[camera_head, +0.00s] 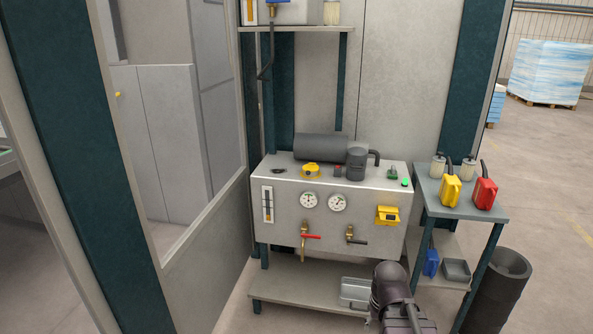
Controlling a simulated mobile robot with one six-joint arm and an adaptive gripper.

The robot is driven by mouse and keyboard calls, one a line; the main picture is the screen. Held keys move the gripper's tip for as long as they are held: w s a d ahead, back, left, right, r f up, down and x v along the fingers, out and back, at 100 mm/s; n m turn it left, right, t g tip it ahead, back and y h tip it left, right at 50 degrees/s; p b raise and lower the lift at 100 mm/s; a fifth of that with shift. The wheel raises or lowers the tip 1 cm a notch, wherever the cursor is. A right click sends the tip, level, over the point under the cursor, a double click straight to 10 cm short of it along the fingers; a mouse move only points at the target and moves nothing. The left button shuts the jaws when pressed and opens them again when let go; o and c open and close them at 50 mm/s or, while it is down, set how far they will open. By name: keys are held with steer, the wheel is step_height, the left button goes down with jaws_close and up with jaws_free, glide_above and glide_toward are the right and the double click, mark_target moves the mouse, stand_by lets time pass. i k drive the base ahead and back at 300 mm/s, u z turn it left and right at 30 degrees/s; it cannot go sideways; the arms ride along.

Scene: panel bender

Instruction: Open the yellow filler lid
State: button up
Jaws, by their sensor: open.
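The yellow filler lid (310,171) is a round yellow cap on the top face of the grey hydraulic unit (280,210), left of centre and in front of a dark horizontal cylinder. It looks closed, lying flat on the top. My gripper (408,322) is dark and shows at the bottom edge, in front of and below the unit, well apart from the lid. It is open and holds nothing that I can see. Its fingertips are hard to make out.
Two gauges, a red-handled valve (311,237) and a yellow box (387,215) are on the front. A side table (432,187) at right holds yellow and red cans.

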mark_target(310, 167)
steer(key=u, duration=0.2)
steer(key=i, duration=1.35)
steer(key=z, duration=0.35)
